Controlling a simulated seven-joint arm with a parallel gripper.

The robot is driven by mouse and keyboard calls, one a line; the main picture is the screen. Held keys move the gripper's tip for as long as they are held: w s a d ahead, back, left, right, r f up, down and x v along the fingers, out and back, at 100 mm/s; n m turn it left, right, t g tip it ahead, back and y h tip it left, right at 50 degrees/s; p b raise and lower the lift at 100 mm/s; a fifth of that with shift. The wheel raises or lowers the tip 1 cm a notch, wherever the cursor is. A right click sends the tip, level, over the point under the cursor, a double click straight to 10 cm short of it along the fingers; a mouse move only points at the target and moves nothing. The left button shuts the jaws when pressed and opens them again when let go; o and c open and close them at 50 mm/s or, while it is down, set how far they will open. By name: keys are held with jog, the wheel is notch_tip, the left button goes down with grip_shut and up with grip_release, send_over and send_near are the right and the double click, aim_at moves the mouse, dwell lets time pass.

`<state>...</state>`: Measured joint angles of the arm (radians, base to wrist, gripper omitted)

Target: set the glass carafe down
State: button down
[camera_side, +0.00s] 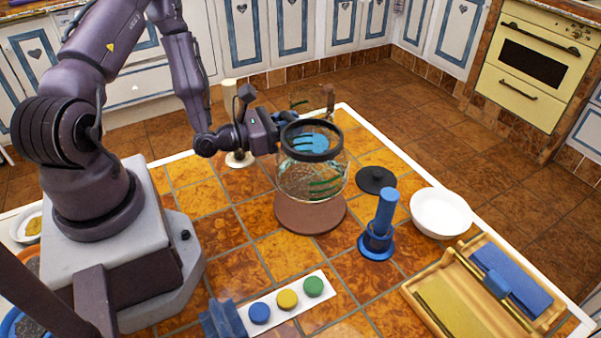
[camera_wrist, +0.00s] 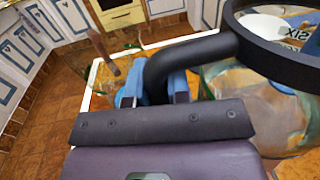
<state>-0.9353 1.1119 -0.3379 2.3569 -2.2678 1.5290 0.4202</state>
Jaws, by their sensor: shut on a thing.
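The glass carafe (camera_side: 312,178) is clear, with a black rim and green and blue markings. It stands upright over a round brown base (camera_side: 310,217); I cannot tell whether it touches the base or hangs just above it. My gripper (camera_side: 283,124) comes from the left at rim height and is shut on the carafe's black handle. In the wrist view, the blue fingers of my gripper (camera_wrist: 155,88) sit on either side of the curved black handle (camera_wrist: 190,55). The glass body (camera_wrist: 262,100) is at the right there, partly cut off.
A black lid (camera_side: 376,180), a blue plunger-like device (camera_side: 380,230) and a white bowl (camera_side: 441,212) stand to the right. A wooden tray (camera_side: 413,290) lies front right. A white strip (camera_side: 272,319) with coloured buttons lies in front. Tiles in front of the base are clear.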

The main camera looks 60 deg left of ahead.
jog(key=shift+f, duration=2.95)
jog(key=c, duration=1.1)
grip_release()
jog(key=shift+f, duration=0.15)
jog(key=s, duration=0.5)
jog(key=s+a, duration=0.1)
jog(key=s, duration=0.1)
jog(key=shift+s, duration=0.25)
